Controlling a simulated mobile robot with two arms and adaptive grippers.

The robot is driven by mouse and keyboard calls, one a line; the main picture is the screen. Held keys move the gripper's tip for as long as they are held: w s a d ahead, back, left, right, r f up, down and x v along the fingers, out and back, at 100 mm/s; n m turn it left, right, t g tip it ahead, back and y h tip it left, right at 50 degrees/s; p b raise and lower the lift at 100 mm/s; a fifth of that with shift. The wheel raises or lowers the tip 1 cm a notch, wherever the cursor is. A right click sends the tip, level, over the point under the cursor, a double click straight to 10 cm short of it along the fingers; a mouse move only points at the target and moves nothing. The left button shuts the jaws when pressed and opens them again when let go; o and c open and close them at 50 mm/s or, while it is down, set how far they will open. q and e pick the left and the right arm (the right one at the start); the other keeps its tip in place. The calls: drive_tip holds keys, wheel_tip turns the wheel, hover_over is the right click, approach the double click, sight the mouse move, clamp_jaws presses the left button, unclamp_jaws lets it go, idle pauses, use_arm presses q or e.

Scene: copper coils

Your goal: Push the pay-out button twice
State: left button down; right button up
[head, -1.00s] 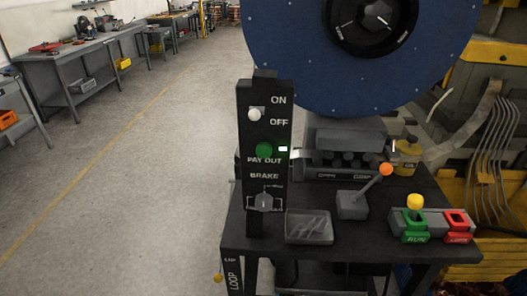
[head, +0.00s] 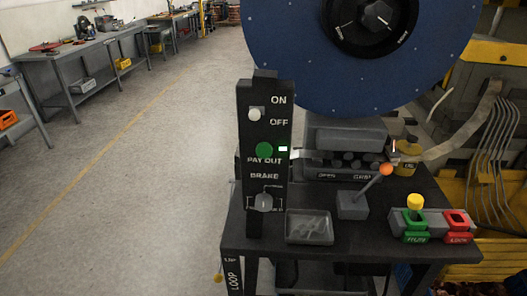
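The green pay-out button (head: 263,149) is on the upright black panel (head: 247,180), just above the words PAY OUT. A small lit green-white lamp (head: 283,149) glows to its right. Above the button is a white switch (head: 255,113) between the ON and OFF labels. Below it, under the word BRAKE, is a grey knob (head: 264,202). Neither of my grippers is in the head view, and nothing touches the button.
On the black table (head: 350,245) are a shallow tray (head: 309,238), a lever with an orange ball (head: 386,169), and green (head: 415,226) and red (head: 457,227) blocks. A large blue disc (head: 285,60) stands behind. Open floor (head: 140,200) lies to the left.

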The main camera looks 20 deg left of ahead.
drive_tip(key=shift+d, duration=0.2)
clamp_jaws()
idle(1.4)
